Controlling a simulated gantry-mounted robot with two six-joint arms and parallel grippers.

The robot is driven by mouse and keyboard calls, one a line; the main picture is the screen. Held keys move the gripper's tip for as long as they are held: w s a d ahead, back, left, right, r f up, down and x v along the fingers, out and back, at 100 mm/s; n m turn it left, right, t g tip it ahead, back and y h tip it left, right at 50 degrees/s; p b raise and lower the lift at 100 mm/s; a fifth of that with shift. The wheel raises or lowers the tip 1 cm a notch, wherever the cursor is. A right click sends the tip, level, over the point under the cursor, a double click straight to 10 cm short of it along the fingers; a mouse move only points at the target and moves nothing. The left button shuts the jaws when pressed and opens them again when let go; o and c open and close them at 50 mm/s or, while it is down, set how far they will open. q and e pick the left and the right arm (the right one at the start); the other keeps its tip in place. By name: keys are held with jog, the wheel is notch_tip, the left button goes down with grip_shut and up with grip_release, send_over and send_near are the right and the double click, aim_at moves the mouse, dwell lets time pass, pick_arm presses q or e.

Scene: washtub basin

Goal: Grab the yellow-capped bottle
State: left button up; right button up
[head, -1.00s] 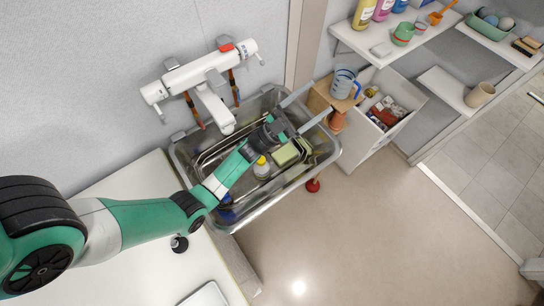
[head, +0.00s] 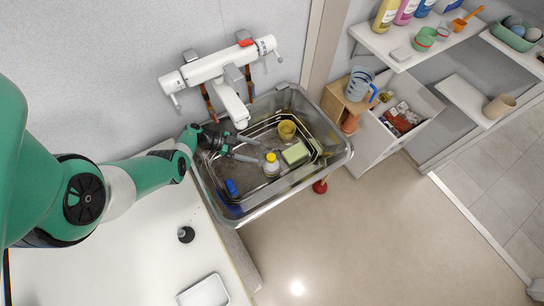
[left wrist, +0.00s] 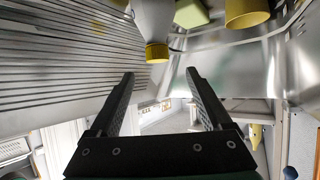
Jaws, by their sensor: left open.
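The bottle (head: 271,168) with a white body and yellow cap stands upright in the metal basin (head: 268,205), left of a green sponge. In the left wrist view the bottle (left wrist: 153,22) shows at top centre, its yellow cap lined up with the gap between the fingers and beyond the tips. My left gripper (head: 259,150) is open and empty over the left part of the basin, fingers pointing right, just up and left of the bottle in the head view. It also shows in the left wrist view (left wrist: 160,74). My right gripper is not in view.
The green sponge (head: 295,153) and a yellow cup (head: 287,130) are right of the bottle. A blue item (head: 232,187) lies at the basin's front left. A white wall faucet (head: 218,68) hangs over the basin's back edge. A wooden box with a blue jug (head: 359,84) stands right.

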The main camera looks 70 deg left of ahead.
aim_at(269, 156)
pick_arm(q)
jog(key=b+x, duration=0.3)
jog(key=x, duration=0.3)
jog(key=shift+f, duration=0.25)
jog(key=shift+w, duration=0.15)
jog(key=b+x, duration=0.1)
jog(key=x, duration=0.2)
jog(key=b+x, duration=0.1)
jog(key=x, duration=0.1)
jog(key=shift+d+f+b, duration=0.1)
jog(key=shift+d+b, duration=0.15)
jog(key=shift+b, duration=0.05)
grip_shut()
dwell(0.7)
